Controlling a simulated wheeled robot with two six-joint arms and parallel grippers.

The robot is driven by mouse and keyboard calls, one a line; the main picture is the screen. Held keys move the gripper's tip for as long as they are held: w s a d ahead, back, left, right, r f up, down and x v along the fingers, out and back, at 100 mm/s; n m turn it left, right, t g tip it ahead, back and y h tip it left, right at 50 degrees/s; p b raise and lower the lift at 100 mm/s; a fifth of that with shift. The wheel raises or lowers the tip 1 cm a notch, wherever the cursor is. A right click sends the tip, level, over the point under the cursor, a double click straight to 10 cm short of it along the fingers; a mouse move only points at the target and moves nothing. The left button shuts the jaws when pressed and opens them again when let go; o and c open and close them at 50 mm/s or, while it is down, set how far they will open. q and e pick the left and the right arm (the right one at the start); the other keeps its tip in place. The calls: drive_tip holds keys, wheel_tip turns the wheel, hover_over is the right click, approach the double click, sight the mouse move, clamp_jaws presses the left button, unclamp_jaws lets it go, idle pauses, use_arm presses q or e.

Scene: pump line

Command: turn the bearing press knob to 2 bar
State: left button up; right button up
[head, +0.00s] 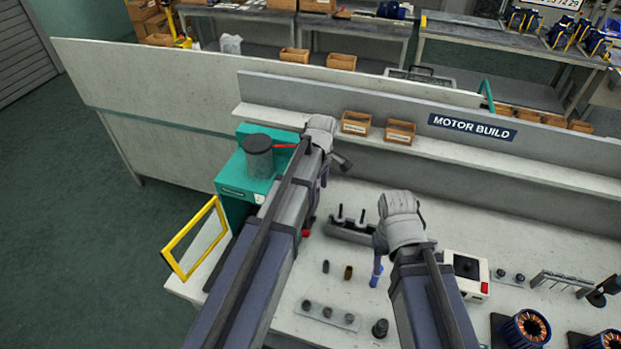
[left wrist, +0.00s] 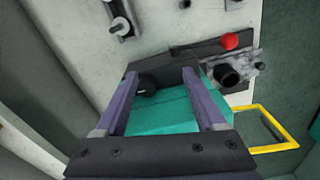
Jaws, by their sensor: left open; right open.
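The bearing press is a teal machine (head: 236,208) at the left of the bench in the head view; its teal body (left wrist: 165,115) also shows in the left wrist view. A dark round knob (left wrist: 147,86) shows between my left fingers, nearer the left one; I cannot tell whether they touch it. My left gripper (left wrist: 160,74) is open at the press; in the head view my left arm hides the knob and much of the press. No pressure reading can be made out. My right gripper (head: 379,254) is open above the bench, right of the press.
A yellow-framed guard (head: 196,238) stands at the press's left. Small parts (head: 348,272) stand between the arms.

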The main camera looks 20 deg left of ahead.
use_arm(q)
drive_tip(key=w+a+r+n, duration=0.1)
drive_tip(key=w+a+r+n+p, duration=0.1)
drive_tip(key=w+a+n, duration=0.1)
drive_tip(key=shift+w+r, duration=0.15)
drive_tip(key=shift+w+a+r+n, duration=0.1)
drive_tip(key=shift+w+a+n, duration=0.15)
drive_tip(key=shift+a+n, duration=0.3)
drive_tip(key=shift+d, duration=0.1)
use_arm(e)
wheel_tip(320, 180, up, 2)
drive_tip(key=shift+r, duration=0.25)
drive_tip(key=shift+f, duration=0.1)
use_arm(q)
wheel_tip(320, 180, down, 8)
drive_tip(key=b, duration=0.7)
drive_tip(key=shift+b, duration=0.3)
use_arm(e)
wheel_tip(320, 180, down, 8)
drive_tip(key=shift+r, duration=0.2)
use_arm(q)
drive_tip(key=shift+r, duration=0.1)
drive_tip(key=shift+c, duration=0.4)
clamp_jaws()
